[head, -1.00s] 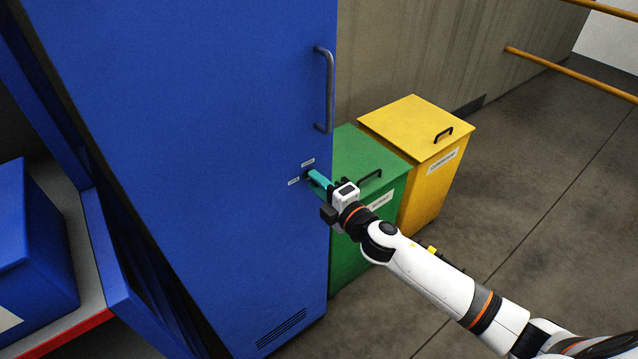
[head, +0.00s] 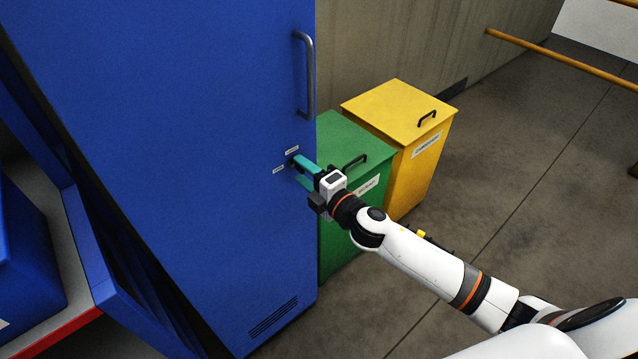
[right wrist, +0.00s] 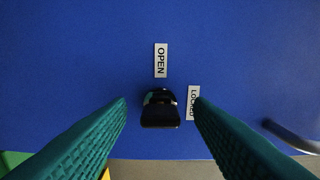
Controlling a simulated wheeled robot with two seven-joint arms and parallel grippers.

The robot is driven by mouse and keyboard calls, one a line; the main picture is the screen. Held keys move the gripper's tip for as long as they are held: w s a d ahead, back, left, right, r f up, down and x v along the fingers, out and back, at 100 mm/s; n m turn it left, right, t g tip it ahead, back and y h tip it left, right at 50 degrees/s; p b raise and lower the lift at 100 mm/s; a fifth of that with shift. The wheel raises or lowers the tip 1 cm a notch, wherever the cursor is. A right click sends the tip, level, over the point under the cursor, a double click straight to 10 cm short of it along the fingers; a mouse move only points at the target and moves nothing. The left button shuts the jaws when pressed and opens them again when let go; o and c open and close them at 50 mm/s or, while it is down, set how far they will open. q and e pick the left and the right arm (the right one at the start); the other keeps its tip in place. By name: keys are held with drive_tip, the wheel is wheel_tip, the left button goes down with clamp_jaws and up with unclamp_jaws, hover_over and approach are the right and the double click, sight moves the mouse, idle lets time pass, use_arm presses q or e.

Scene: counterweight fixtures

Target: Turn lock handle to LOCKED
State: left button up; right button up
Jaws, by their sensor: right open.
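The lock handle (right wrist: 160,110) is a small black lever on the blue cabinet door (head: 190,150). In the right wrist view it stands in line with the OPEN label (right wrist: 160,60), and the LOCKED label (right wrist: 193,103) is to its right. My right gripper (right wrist: 161,103) is open, with a teal finger on each side of the handle and a visible gap to both. In the head view my right gripper (head: 297,168) is at the lock and mostly hides the handle. My left gripper is not in view.
A long door pull (head: 307,75) is above the lock. A green bin (head: 335,245) and a yellow bin (head: 428,170) stand right of the cabinet. A blue container (head: 25,260) sits on a shelf at the left.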

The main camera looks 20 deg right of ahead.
drive_tip(key=b+v, duration=0.2)
drive_tip(key=v, duration=0.9)
drive_tip(key=shift+s, duration=0.2)
drive_tip(key=s+d+f+m+g+h, duration=0.1)
drive_tip(key=d+f+m+g+h, duration=0.2)
drive_tip(key=f, duration=1)
drive_tip(key=s+d+f+m+g+h, duration=0.1)
drive_tip(key=d+f+m+g+h, duration=0.15)
drive_tip(key=d+f+m, duration=0.7)
drive_tip(key=s+a+f+g+h, duration=0.1)
drive_tip(key=s+f, duration=0.2)
drive_tip(key=f, duration=0.4)
drive_tip(key=s+a+f+g, duration=0.1)
drive_tip(key=s+f, duration=0.2)
drive_tip(key=f, duration=0.4)
drive_tip(key=s+a+f+m+g, duration=0.2)
drive_tip(key=s+f, duration=0.4)
drive_tip(key=s, duration=0.4)
drive_tip(key=s+a+f+m+g, duration=0.3)
drive_tip(key=s+f, duration=0.4)
drive_tip(key=s, duration=0.4)
drive_tip(key=s+a+f+m+g, duration=0.2)
drive_tip(key=s+a+f+g, duration=0.1)
drive_tip(key=s+f, duration=0.4)
drive_tip(key=s, duration=0.3)
drive_tip(key=shift+s, duration=0.2)
